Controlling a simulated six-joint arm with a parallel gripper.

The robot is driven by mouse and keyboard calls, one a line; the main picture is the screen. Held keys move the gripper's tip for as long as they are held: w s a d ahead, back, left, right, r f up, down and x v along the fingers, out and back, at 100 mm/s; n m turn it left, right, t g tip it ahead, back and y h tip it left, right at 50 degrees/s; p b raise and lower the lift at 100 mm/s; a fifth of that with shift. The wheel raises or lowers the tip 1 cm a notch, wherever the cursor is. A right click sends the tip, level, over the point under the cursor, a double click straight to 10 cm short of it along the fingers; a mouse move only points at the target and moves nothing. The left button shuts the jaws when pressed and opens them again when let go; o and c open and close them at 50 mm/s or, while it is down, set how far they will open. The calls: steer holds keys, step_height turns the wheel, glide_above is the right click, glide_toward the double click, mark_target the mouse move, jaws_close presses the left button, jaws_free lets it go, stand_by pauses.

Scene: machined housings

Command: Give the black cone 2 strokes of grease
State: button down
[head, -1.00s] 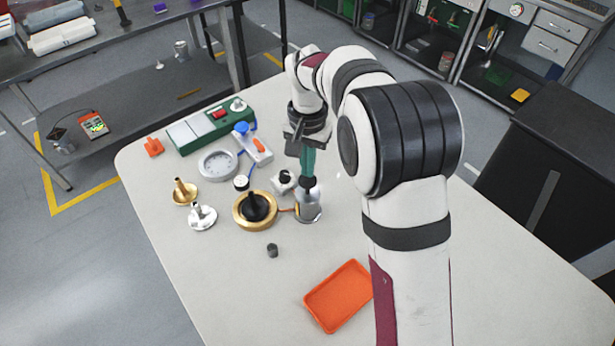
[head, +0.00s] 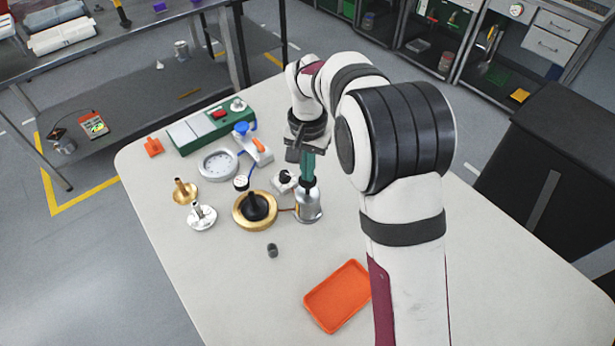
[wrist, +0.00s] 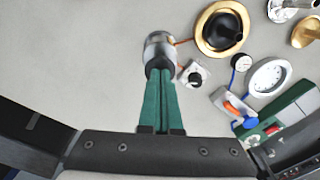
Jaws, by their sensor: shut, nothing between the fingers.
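The black cone (head: 257,206) stands in a round gold housing (head: 239,221) near the middle of the table; it also shows at the top of the wrist view (wrist: 226,27). Just right of it is a silver canister (head: 309,208) with a black top (head: 308,183), joined to the housing side by a short orange tube. My gripper (head: 307,176) has green fingers, shut together and empty. Their tips are right above the canister's black top (wrist: 159,62); whether they touch it I cannot tell. The tips hide part of that top.
A small grey block with a black knob (head: 284,181) stands close behind the canister. A gauge, a grey ring, a green box (head: 210,125) and metal funnels are around the left side. An orange tray (head: 338,296) lies in front; the table's right side is clear.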

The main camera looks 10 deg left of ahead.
steer(key=shift+f, duration=1.15)
steer(key=shift+r, duration=1.95)
steer(key=shift+f, duration=1.95)
steer(key=shift+r, duration=1.95)
steer(key=shift+r, duration=2)
